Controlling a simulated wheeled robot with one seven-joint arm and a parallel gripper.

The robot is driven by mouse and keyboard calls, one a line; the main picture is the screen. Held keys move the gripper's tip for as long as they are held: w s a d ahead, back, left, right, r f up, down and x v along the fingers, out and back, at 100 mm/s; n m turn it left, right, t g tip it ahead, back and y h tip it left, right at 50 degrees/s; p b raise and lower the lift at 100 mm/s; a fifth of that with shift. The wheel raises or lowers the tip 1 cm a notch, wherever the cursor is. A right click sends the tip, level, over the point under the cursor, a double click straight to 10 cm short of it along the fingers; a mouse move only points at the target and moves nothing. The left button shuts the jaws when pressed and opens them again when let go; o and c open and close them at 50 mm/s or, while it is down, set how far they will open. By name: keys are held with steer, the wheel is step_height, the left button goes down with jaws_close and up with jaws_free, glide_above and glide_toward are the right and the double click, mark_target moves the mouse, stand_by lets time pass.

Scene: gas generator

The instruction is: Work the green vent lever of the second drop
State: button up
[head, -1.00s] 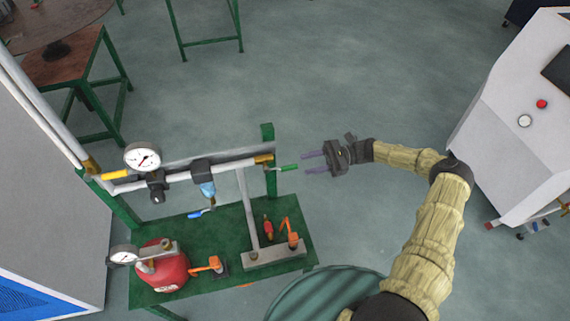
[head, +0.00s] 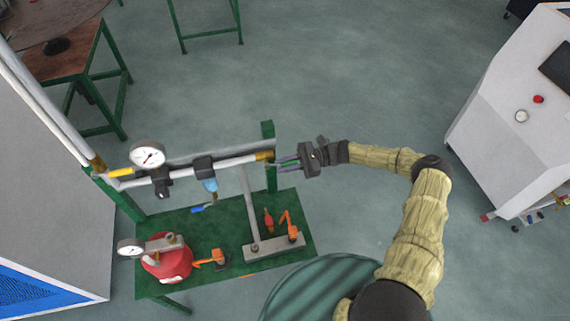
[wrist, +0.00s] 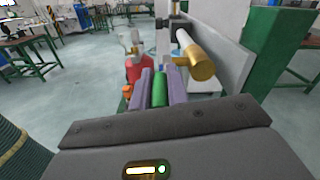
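The green vent lever (wrist: 160,89) sticks out to the right from the brass end of the pipe on the stand. In the head view my gripper (head: 287,163) is at this lever from the right, with one purple finger on each side of it. In the wrist view the lever lies lengthwise between the two fingers, close to both. I cannot tell whether they press on it. The brass fitting (wrist: 201,66) is just beyond the fingertips.
A green upright post (head: 269,155) stands behind the pipe end. The pipe also carries a pressure gauge (head: 148,155) and a blue-bowled unit (head: 209,184). A red vessel (head: 172,263) and orange clamps (head: 290,227) are on the green bench below.

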jaws_close()
